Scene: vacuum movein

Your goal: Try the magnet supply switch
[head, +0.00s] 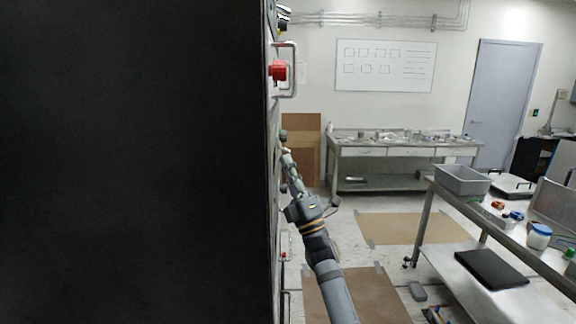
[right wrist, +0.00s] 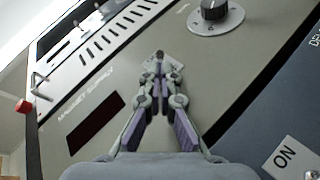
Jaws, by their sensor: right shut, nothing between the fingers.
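The magnet supply panel (right wrist: 62,112) fills much of the right wrist view, tilted, with "MAGNET SUPPLY" lettering beside a dark red display window. A small pale switch plate (right wrist: 176,70) sits on it, partly hidden behind my right fingertips. In the head view my right gripper (head: 286,150) reaches the face of the black cabinet (head: 140,160). My left gripper is not in view.
A black knob (right wrist: 213,10) and an "ON" label (right wrist: 290,160) are near the switch. A red button (head: 278,71) and a handle (head: 293,60) project from the cabinet face.

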